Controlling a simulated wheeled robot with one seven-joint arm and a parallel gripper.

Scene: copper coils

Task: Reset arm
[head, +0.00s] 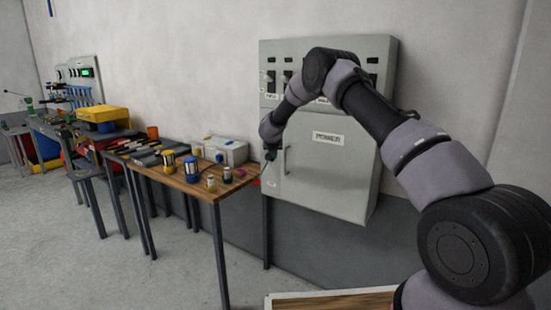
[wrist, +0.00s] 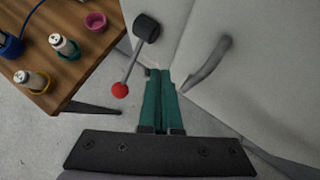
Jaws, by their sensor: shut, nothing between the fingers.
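My gripper (head: 270,155) is small there, in front of the cabinet's left edge. In the wrist view my gripper (wrist: 159,72) has its two green fingers side by side, shut and empty. Just left of the fingers is a lever with a black base (wrist: 146,27) and a red ball knob (wrist: 120,90). I cannot tell whether the fingers touch the lever. A dark door handle (wrist: 210,62) is to the right of the fingers.
A cluttered bench stands farther left. The floor (head: 70,240) in front is clear.

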